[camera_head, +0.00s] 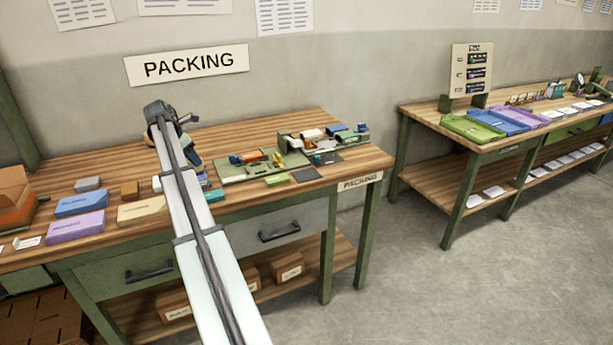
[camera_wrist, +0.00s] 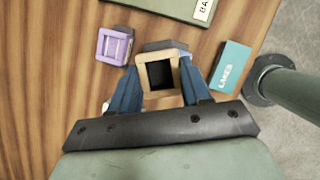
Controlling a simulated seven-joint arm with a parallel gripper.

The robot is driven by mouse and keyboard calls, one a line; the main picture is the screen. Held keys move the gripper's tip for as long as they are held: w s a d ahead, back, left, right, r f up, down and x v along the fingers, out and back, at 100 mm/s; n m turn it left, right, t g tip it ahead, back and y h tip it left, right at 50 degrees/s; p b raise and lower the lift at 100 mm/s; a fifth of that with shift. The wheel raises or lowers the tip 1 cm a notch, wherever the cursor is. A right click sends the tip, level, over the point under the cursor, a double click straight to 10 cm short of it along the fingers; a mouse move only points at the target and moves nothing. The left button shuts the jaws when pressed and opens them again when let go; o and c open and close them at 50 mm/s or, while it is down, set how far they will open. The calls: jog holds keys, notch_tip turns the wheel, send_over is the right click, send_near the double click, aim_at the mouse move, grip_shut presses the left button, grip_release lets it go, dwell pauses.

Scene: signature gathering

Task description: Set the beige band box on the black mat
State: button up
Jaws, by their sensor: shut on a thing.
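The beige band box (camera_wrist: 174,55) shows in the wrist view as a tan square frame with a dark middle, between the blue fingers of my gripper (camera_wrist: 160,88). The fingers are shut on its two sides. In the head view my gripper (camera_head: 192,158) is over the packing table, and my arm hides the box. Two dark flat squares lie at the table's right part: one by the front edge (camera_head: 306,175) and one farther back (camera_head: 328,159). I cannot tell which is the black mat. Neither shows in the wrist view.
A purple framed box (camera_wrist: 114,46) and a teal box (camera_wrist: 231,66) lie beside my gripper. A green tray (camera_head: 232,170) with small parts stands between my gripper and the dark squares. Blue (camera_head: 80,204), lilac (camera_head: 75,227) and tan (camera_head: 142,210) boxes lie left.

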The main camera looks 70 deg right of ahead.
jog(key=s+d+r+m+g, duration=0.1)
jog(key=s+d, duration=0.5)
jog(key=s, duration=0.3)
jog(key=s+d+r+m, duration=0.2)
jog(key=s+d, duration=0.4)
jog(key=s, duration=0.2)
jog(key=m+y, duration=0.1)
jog(key=m, duration=0.1)
send_over(305, 175)
jog(key=shift+g, duration=0.4)
jog(key=shift+f, duration=4.4)
jog(key=shift+f, duration=0.15)
jog(key=o, duration=1.1)
jog(key=v, duration=1.2)
jog(key=shift+d, duration=0.15)
